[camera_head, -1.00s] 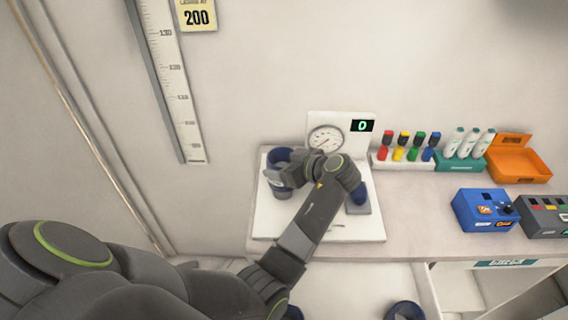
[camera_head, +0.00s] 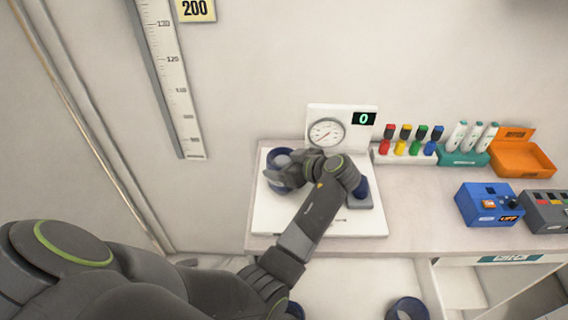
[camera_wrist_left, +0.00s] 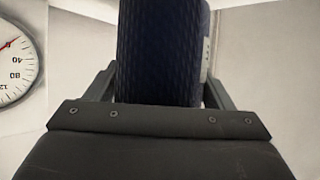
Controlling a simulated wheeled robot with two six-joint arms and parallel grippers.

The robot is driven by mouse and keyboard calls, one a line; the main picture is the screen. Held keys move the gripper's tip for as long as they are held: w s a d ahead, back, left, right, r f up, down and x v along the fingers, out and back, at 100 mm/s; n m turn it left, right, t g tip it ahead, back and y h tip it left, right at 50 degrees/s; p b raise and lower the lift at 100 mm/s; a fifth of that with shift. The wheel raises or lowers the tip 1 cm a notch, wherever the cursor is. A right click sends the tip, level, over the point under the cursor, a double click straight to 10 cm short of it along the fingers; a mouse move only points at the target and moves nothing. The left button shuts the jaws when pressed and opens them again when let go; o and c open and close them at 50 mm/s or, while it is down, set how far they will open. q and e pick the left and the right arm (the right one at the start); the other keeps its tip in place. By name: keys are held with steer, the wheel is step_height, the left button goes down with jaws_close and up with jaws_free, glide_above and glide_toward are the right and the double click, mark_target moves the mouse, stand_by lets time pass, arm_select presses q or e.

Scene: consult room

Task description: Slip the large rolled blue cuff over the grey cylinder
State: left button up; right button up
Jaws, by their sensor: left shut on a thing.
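My left gripper (camera_head: 283,176) is shut on a dark blue rolled cuff (camera_head: 279,156). In the head view the cuff's open ring faces up at the left part of the white board, with the gripper against its near side. In the left wrist view the textured blue cuff (camera_wrist_left: 160,55) stands between the two fingers. I cannot make out the grey cylinder clearly; my gripper and arm cover part of the board. A smaller blue piece (camera_head: 362,188) shows on a grey base (camera_head: 360,202) right of my wrist, partly hidden. My right gripper is not in view.
The white board (camera_head: 268,222) lies on the bench before a dial gauge (camera_head: 327,133) and display reading 0. Coloured bottles, tubes, an orange box (camera_head: 522,158) and a blue device (camera_head: 488,204) stand right. Another blue ring (camera_head: 407,309) lies below, in front.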

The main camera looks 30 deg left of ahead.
arm_select(q)
steer(key=shift+f+b, duration=0.85)
steer(key=shift+f, duration=0.25)
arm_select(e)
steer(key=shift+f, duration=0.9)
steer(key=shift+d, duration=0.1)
arm_select(q)
steer(key=o, duration=1.1)
steer(key=shift+c, duration=0.2)
steer(key=shift+r, duration=0.1)
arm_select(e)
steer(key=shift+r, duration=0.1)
